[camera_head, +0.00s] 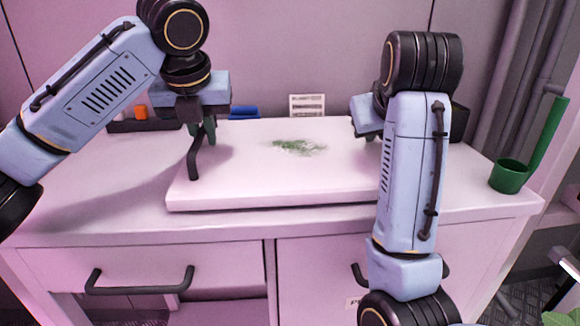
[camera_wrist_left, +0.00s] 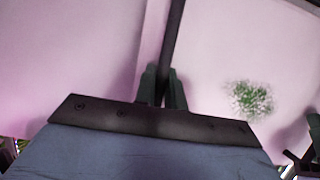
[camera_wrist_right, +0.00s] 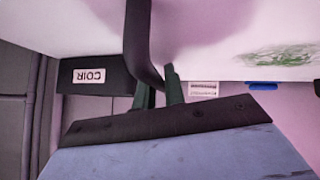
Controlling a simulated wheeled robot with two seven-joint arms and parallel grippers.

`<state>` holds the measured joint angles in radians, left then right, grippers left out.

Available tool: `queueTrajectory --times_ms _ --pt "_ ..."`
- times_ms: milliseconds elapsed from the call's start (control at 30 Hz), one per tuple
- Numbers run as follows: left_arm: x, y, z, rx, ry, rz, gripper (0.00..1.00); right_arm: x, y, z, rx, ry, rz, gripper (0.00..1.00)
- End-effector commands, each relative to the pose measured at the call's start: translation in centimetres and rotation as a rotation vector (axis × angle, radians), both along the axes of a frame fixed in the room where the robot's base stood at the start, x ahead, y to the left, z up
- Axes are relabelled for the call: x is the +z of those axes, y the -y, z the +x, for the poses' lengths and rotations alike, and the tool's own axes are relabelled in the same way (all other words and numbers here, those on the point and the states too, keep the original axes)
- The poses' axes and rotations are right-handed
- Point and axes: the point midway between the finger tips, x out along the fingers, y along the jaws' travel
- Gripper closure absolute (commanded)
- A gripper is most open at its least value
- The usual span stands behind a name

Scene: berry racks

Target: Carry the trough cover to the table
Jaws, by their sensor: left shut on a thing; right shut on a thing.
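The trough cover (camera_head: 240,188) is a flat white slab with a green smudge on its top. It lies over the table top (camera_head: 105,190) in the head view; whether it rests fully on it I cannot tell. My left gripper (camera_head: 208,130) is shut on the dark handle (camera_head: 193,160) at the cover's left end. The left wrist view shows that handle (camera_wrist_left: 174,40) between the fingers (camera_wrist_left: 163,88). My right gripper (camera_wrist_right: 160,88) is shut on the other dark handle (camera_wrist_right: 137,45); in the head view my right arm hides this grip.
A green cup with a tall stem (camera_head: 508,176) stands at the table's right end. A blue item (camera_head: 243,112) and a white label card (camera_head: 307,105) are at the back. A dark box marked COIR (camera_wrist_right: 95,76) shows in the right wrist view. The table's left front is clear.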

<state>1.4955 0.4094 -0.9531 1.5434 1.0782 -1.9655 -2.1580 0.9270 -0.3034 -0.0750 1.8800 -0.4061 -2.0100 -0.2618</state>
Motion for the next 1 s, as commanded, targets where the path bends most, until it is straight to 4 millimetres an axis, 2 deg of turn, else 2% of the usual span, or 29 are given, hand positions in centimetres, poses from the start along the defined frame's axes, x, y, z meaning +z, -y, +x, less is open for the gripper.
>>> queueTrajectory --times_ms 133,167,333,667,767,1000 --pt "-1.0 0.0 0.0 0.001 0.001 0.0 1.0 -1.0 0.0 0.0 0.0 0.001 -0.001 1.0" --pt "-1.0 0.0 0.0 0.0 0.0 0.0 0.87 -1.0 0.0 0.0 0.0 0.0 0.0 0.87" --pt "-0.8 0.0 0.0 0.0 0.0 0.0 0.67 -0.8 0.0 0.0 0.0 0.0 0.0 0.67" --pt "-0.4 0.0 -0.1 0.0 0.001 -0.001 0.67 -0.8 0.0 0.0 0.0 0.0 0.0 0.67" --pt "0.6 0.1 -0.5 0.0 0.003 -0.001 0.67 -0.8 0.0 0.0 0.0 0.0 0.0 0.67" --pt "4.9 0.1 -2.2 0.001 0.007 0.002 0.67 -0.8 0.0 0.0 0.0 0.0 0.0 0.67"
